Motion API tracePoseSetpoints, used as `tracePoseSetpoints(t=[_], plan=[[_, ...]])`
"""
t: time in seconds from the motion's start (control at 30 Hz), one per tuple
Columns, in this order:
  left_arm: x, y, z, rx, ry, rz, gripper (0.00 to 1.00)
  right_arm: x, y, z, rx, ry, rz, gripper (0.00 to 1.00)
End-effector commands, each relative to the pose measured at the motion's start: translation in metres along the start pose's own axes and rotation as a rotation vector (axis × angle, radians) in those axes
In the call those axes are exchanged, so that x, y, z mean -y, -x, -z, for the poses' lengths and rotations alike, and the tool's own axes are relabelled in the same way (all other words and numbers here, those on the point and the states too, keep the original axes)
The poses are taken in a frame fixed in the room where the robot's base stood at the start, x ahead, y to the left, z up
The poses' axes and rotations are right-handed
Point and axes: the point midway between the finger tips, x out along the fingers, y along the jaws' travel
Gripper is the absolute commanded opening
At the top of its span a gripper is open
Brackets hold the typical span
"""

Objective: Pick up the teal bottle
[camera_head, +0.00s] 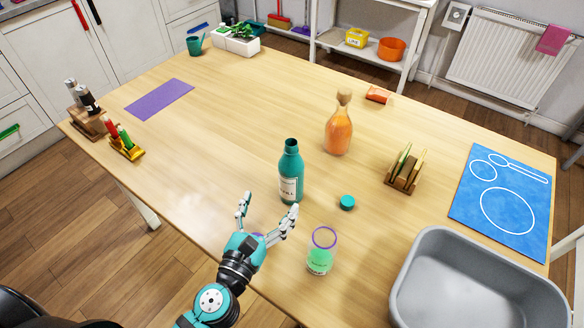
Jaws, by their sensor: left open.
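The teal bottle (290,172) stands upright and uncapped on the wooden table, with a pale label on its front. A teal cap (347,202) lies on the table to its right. My left gripper (265,211) is open and empty, in front of the bottle and a little to its left, with its fingers pointing towards it. The right fingertip is close to the bottle's base; I cannot tell whether it touches. My right gripper does not show.
A glass with green contents (321,252) stands right of my left gripper. An orange carafe (338,130) stands behind the bottle. A wooden holder (403,172), a blue mat (503,204) and a grey basin (416,262) are to the right.

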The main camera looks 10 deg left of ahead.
Motion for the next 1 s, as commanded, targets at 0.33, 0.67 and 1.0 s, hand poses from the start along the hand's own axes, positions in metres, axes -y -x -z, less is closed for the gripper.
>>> tracePoseSetpoints(t=[0.33, 0.67, 1.0], plan=[[0.0, -0.062, -0.001, 0.001, 0.0, 0.0, 0.85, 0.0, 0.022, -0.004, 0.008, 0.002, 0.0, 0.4], [0.004, -0.095, 0.002, 0.001, 0.002, -0.001, 0.85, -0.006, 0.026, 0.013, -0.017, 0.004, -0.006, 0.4], [0.004, -0.119, 0.004, -0.001, 0.002, 0.0, 0.85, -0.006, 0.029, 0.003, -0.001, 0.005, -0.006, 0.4]])
